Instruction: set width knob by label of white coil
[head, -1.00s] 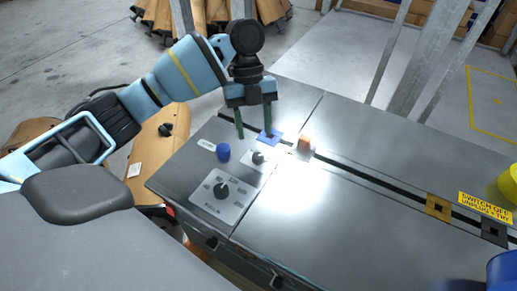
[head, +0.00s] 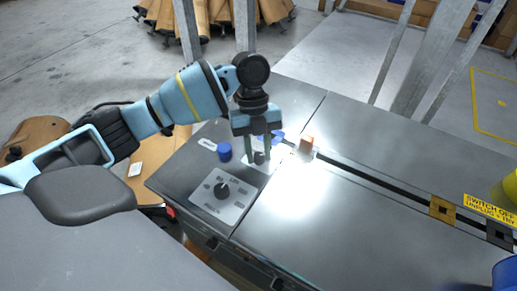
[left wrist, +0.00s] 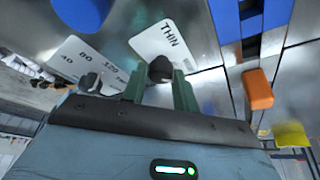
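My left gripper (head: 257,158) points down over the grey machine top in the head view. Its fingers are close on both sides of a small black knob (left wrist: 160,69), which fills the gap between them. This knob stands on a white plate (left wrist: 163,42) that reads THIN. A larger plate (head: 213,205) carries another black knob (head: 222,189). In the left wrist view, a plate marked 40, 80 and 120 (left wrist: 75,58) lies left of the fingers. I see no white coil. My right gripper is not in view.
A blue round button (head: 224,152) stands left of the gripper. An orange block (head: 306,144) sits to its right, beside a dark slot. A yellow sign (head: 489,208) lies at the right. The middle of the grey top is clear.

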